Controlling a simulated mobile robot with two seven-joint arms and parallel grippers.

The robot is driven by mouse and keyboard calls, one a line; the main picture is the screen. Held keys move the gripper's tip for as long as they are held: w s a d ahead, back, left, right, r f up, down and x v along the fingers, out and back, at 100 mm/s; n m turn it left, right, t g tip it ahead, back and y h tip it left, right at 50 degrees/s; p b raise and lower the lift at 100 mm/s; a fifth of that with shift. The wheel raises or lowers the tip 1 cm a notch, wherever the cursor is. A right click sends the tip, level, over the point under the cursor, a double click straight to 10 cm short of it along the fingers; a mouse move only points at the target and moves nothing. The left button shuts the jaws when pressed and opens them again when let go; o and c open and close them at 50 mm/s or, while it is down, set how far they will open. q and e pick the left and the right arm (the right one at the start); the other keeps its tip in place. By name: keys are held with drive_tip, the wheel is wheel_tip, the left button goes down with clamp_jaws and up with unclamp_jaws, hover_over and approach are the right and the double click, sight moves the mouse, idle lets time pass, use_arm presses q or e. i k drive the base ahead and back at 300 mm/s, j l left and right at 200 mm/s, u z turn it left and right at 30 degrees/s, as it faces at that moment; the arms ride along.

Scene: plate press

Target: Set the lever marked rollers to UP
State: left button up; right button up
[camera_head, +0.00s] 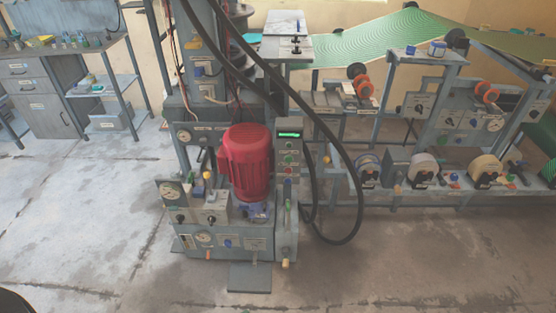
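A grey press with a red motor (247,160) stands in the middle. Its panels carry several gauges, knobs and levers with small labels, too small to read. I cannot tell which lever is marked rollers. One lever with a pale knob (207,176) stands on the press's left side. A green-handled lever (287,213) is on the narrow right side. More small knobs and handles show on the roller frame (440,122) at the right. Neither of my grippers is in view.
A workbench (45,92) with small items and shelves stands at the left. A green perforated belt (385,42) runs across the back right. Thick black hoses (355,190) loop down beside the press. The concrete floor in front is clear, apart from a flat plate (249,278) at the press's foot.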

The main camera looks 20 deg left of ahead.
sight(325, 159)
drive_tip(key=u, duration=0.3)
drive_tip(key=i+l, duration=1)
drive_tip(key=i, duration=0.2)
drive_tip(key=l+z, duration=0.05)
